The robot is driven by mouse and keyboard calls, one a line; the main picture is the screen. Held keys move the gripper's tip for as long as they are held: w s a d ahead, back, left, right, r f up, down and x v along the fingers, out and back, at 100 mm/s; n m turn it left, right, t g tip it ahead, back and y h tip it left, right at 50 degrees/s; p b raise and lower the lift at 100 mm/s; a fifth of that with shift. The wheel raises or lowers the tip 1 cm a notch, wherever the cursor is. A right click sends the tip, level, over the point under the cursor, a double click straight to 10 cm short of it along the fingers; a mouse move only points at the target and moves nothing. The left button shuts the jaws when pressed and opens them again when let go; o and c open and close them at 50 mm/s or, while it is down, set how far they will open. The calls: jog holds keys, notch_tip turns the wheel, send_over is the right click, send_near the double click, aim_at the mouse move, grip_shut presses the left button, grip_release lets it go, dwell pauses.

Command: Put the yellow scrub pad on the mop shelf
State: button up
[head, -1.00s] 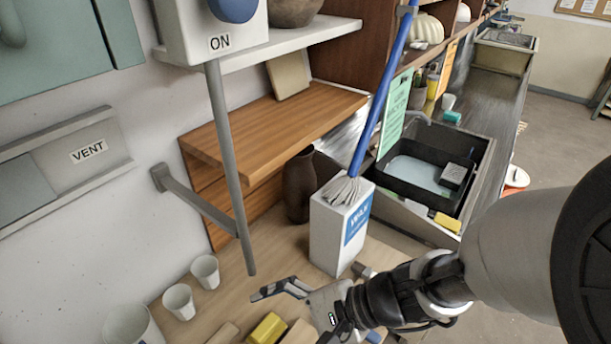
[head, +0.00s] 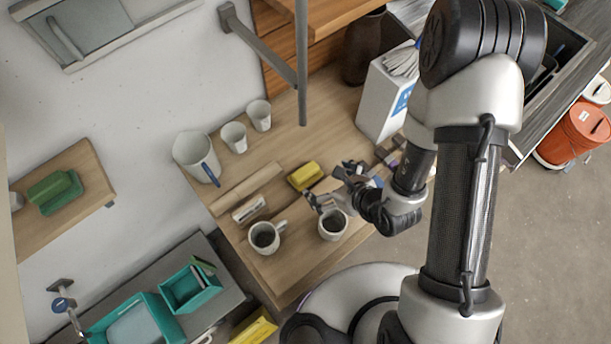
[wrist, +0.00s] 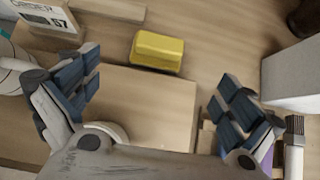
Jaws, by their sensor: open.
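A yellow block, seemingly the scrub pad (head: 305,176), lies on the wooden table (head: 300,150). It also shows in the wrist view (wrist: 157,50), apart from and beyond my fingers, near the middle. My gripper (head: 329,184) is open and empty, low over the table just right of the pad; its spread fingers also show in the wrist view (wrist: 160,85). A brown wooden shelf (head: 325,18) is partly visible at the top. I cannot tell for sure which shelf is the mop shelf.
Two mugs (head: 265,237) (head: 333,224) stand close to the gripper. White cups (head: 234,137) and a pitcher (head: 195,158) stand at the back left. A white wax box (head: 378,105) is to the right. A left shelf (head: 90,175) holds green pads.

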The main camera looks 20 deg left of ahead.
aim_at(305, 170)
jog(key=b+x, duration=0.4)
jog(key=b, duration=0.1)
jog(key=shift+f+b, duration=0.15)
jog(key=shift+b, duration=0.15)
jog(key=b+x, duration=0.3)
jog(key=b, duration=0.5)
jog(key=shift+w+a+f, duration=0.1)
jog(key=shift+a+f, duration=0.1)
jog(key=x, duration=0.3)
jog(key=b+x, duration=0.1)
jog(key=x, duration=0.3)
jog(key=shift+w+a+r, duration=0.15)
jog(key=shift+w+a, duration=0.05)
jog(key=shift+a, duration=0.1)
jog(key=shift+c, duration=0.5)
jog(key=c, duration=1)
